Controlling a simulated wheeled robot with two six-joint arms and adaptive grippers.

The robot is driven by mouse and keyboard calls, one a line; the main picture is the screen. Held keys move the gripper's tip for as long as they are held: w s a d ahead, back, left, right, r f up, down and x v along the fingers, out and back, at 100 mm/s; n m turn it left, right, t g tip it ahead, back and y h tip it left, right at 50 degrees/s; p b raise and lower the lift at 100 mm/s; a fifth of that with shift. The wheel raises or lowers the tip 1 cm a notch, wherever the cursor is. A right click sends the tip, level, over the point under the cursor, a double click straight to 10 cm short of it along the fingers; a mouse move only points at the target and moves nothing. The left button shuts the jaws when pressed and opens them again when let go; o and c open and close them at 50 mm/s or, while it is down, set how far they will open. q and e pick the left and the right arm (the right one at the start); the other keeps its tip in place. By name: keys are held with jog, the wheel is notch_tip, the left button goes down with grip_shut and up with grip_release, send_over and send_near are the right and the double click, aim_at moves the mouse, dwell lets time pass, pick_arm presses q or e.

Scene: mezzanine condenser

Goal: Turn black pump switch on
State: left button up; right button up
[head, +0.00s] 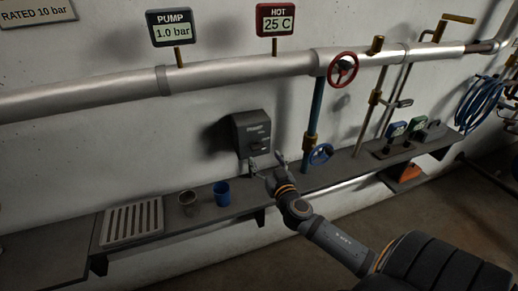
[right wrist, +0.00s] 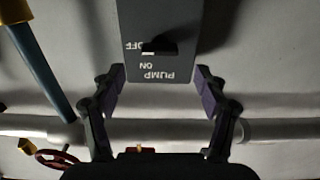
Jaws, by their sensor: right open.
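The pump switch is a dark grey box (head: 253,134) on the wall above the shelf. In the right wrist view the box (right wrist: 162,12) appears upside down, with PUMP, ON and OFF printed on it. Its black switch lever (right wrist: 160,46) sits level with the OFF label, beyond the ON label. My right gripper (head: 267,165) is open and empty, just below the box in the head view. In the right wrist view its two fingers (right wrist: 160,75) are spread on either side of the box's PUMP-labelled end, with the lever beyond the fingertips. My left gripper is not in view.
A display reads PUMP 1.0 bar (head: 171,27); another reads HOT 25 C (head: 275,20). A blue vertical pipe (head: 315,112) with a blue handwheel (head: 320,154) stands right of the box. A blue cup (head: 221,194), a dark cup (head: 187,203) and a slotted tray (head: 133,221) sit on the shelf.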

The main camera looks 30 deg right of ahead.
aim_at(259, 149)
jog(key=p+x, duration=0.1)
jog(key=x, duration=0.4)
jog(key=shift+w+p, duration=0.15)
jog(key=shift+p, duration=0.2)
jog(key=c, duration=1.2)
